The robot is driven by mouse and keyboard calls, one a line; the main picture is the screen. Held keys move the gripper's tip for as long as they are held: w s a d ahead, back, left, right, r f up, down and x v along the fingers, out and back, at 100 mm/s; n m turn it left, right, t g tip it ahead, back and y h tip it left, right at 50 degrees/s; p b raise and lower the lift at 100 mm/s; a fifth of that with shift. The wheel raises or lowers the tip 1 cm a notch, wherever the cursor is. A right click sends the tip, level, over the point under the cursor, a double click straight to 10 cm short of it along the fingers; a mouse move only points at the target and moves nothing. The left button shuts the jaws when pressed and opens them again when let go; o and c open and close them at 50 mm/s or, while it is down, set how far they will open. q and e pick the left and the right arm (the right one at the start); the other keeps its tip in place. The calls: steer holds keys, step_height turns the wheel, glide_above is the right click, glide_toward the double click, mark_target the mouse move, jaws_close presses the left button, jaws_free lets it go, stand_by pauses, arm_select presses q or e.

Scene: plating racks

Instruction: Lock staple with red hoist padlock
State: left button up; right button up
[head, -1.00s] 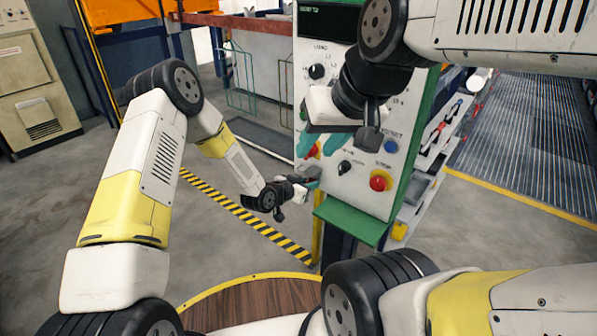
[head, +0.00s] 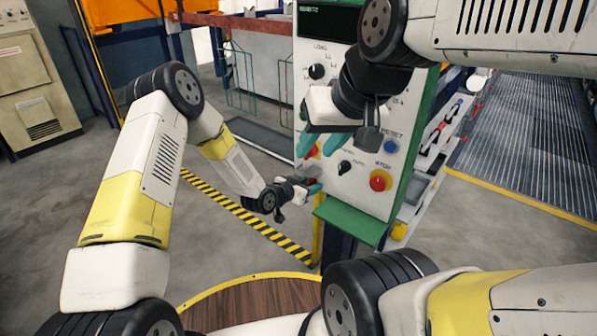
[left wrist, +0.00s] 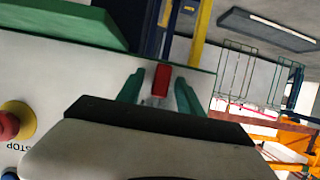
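The red padlock (left wrist: 161,80) shows in the left wrist view between the teal fingertips of my left gripper (left wrist: 160,88). A pale part, perhaps its shackle, shows below the red body in that view. The two fingers stand apart with some gap beside the padlock, so the left gripper looks open around it. In the head view my left gripper (head: 308,184) is at the panel's lower left edge, with a small bit of red at its fingers. I cannot make out the staple.
The control panel (head: 360,205) has a red stop button (head: 380,180), a blue button (head: 391,146) and black knobs. A green ledge (head: 352,220) juts out under it.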

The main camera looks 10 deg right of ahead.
arm_select(q)
steer(key=s+a+r+n+y, duration=0.2)
steer(key=s+a+r+y, duration=0.15)
steer(key=a+r, duration=0.9)
steer(key=s+a+r+n+y, duration=0.2)
steer(key=s+a+r+y, duration=0.15)
steer(key=a+r, duration=0.95)
steer(key=s+a+r+n, duration=0.2)
steer(key=s+a+r, duration=0.1)
steer(key=s, duration=0.4)
steer(key=s+a+r+n+g+y, duration=0.1)
steer(key=s+a+r+n, duration=0.1)
steer(key=s, duration=0.6)
steer(key=s+a+r+n+g, duration=0.1)
steer(key=s+a+r, duration=0.2)
steer(key=s+a, duration=0.2)
steer(key=s, duration=0.3)
steer(key=shift+r+n+y, duration=0.3)
steer(key=shift+n, duration=0.1)
